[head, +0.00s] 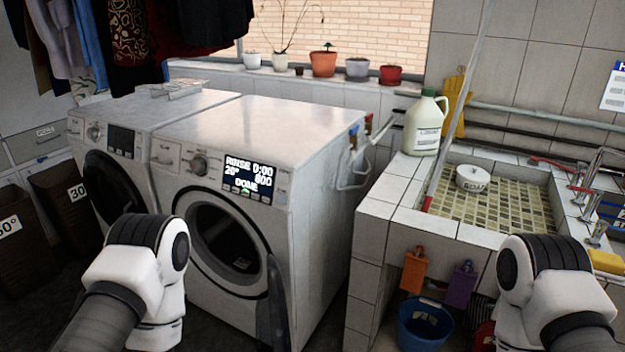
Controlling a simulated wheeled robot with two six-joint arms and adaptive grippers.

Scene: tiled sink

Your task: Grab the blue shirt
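A blue garment (90,42), which may be the blue shirt, hangs among dark clothes at the top left; its upper part is out of frame and its neighbours partly cover it. I cannot tell its full shape. My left arm shows in the lower left, in front of the washing machines, and my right arm in the lower right, in front of the sink. Neither gripper's fingers can be made out in the head view.
The nearer washing machine (255,130) reads "DONE"; its round opening (220,235) looks dark inside. Another washing machine (190,108) stands to its left. Dark baskets (68,200) stand at far left. A tiled sink (400,200) with a jug (425,125) is at right.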

